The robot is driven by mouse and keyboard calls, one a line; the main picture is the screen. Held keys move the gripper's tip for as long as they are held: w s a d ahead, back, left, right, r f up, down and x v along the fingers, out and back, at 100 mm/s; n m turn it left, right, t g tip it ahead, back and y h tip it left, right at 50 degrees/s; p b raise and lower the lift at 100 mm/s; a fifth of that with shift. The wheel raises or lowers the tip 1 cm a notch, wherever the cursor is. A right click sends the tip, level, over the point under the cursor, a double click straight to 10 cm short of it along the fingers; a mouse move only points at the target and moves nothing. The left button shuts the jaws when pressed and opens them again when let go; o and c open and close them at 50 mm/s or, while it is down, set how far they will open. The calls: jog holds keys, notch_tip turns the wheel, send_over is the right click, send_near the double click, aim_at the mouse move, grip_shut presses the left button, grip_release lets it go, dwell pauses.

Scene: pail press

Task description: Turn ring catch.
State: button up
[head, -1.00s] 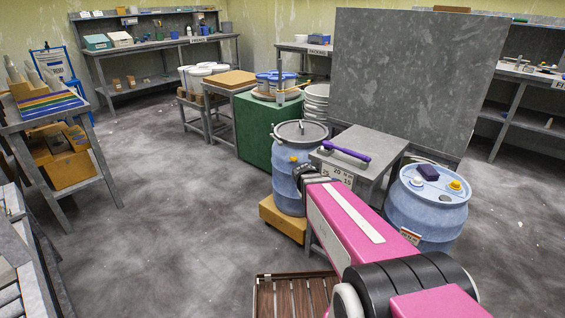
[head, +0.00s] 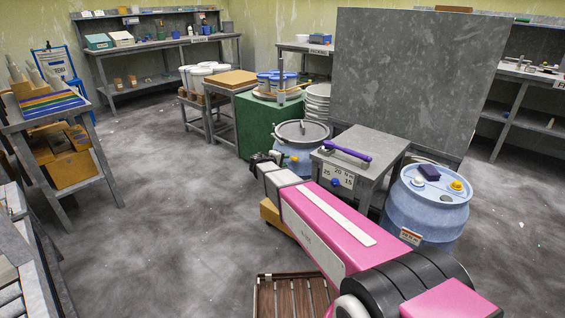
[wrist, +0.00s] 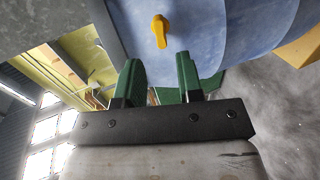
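A blue drum (head: 297,160) with a grey lid and ring stands left of the small grey table; my arm hides its lower part. In the wrist view the drum (wrist: 215,25) fills the top, and a small yellow catch (wrist: 159,32) sits on its side. My gripper (wrist: 158,64) is open, its two green fingers apart and empty. The catch appears just beyond the fingertips, roughly in line with the gap; I see no contact. In the head view my gripper (head: 263,158) is beside the drum's left side.
A small grey table (head: 375,150) with a purple-handled tool (head: 346,152) stands right of the drum. A second blue drum (head: 427,208) is farther right. A green block (head: 255,125) stands behind. The floor to the left is open.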

aim_at(293, 159)
jog(key=x, duration=0.6)
jog(key=shift+w+d+f, duration=0.15)
jog(key=shift+w+d, duration=0.05)
jog(key=shift+d, duration=0.05)
jog(key=c, duration=0.6)
jog(key=shift+o, duration=0.2)
jog(key=m, duration=0.4)
jog(key=shift+m, duration=0.4)
jog(key=m, duration=0.3)
jog(key=shift+s+m, duration=0.1)
jog(key=shift+m, duration=0.3)
jog(key=m, duration=0.9)
jog(key=o, duration=0.8)
jog(key=shift+a, duration=0.1)
